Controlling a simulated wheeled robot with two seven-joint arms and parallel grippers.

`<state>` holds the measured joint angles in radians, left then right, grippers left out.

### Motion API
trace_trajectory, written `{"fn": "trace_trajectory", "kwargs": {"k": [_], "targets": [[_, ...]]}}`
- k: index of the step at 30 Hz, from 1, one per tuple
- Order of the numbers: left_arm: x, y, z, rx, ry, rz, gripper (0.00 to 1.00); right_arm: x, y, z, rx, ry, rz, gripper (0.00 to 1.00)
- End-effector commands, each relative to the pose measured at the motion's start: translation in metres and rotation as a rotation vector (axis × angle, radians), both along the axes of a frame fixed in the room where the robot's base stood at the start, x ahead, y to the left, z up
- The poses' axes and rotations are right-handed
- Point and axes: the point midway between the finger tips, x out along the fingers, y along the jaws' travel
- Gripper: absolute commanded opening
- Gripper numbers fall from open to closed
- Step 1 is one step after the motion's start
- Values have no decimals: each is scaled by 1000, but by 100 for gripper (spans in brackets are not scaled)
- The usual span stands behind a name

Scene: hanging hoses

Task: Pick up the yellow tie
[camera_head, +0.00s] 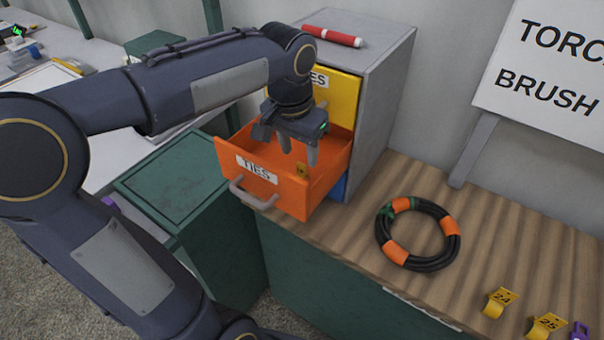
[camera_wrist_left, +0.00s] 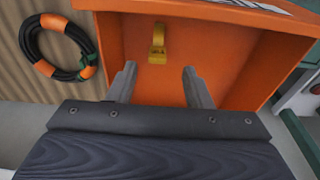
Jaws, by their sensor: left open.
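The yellow tie (camera_wrist_left: 158,45) lies on the floor of the orange drawer in the left wrist view. In the head view the tie (camera_head: 302,170) shows as a small yellow piece inside the open orange drawer (camera_head: 290,197), which is labelled TIES. My left gripper (camera_head: 298,155) points down into the drawer with its fingers apart and nothing between them. In the left wrist view the left gripper (camera_wrist_left: 160,82) has the tie ahead of its fingertips, a little left of the middle. The fingers look clear of the tie. My right gripper is not in view.
The grey cabinet (camera_head: 385,80) holds the drawer, with a closed yellow drawer (camera_head: 343,95) above. A red tool (camera_head: 332,36) lies on top. A black hose coil (camera_head: 425,262) with orange bands lies on the wooden bench (camera_head: 520,235). Yellow numbered clips (camera_head: 498,302) stand near the bench's front edge.

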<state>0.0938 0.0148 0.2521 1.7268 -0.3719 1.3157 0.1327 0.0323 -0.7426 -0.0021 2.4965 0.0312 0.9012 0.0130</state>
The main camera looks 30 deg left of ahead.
Motion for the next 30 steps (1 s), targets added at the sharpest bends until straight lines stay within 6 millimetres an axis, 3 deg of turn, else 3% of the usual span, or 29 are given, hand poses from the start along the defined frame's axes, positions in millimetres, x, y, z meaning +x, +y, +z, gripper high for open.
{"fn": "trace_trajectory", "kwargs": {"k": [12, 22, 30], "targets": [[4, -4, -56, 0, 5, 0, 45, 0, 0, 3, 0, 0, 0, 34], [6, -4, -63, -1, 0, 0, 45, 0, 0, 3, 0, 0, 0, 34], [6, -4, -63, -1, 0, 0, 11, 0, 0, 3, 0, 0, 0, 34]]}}
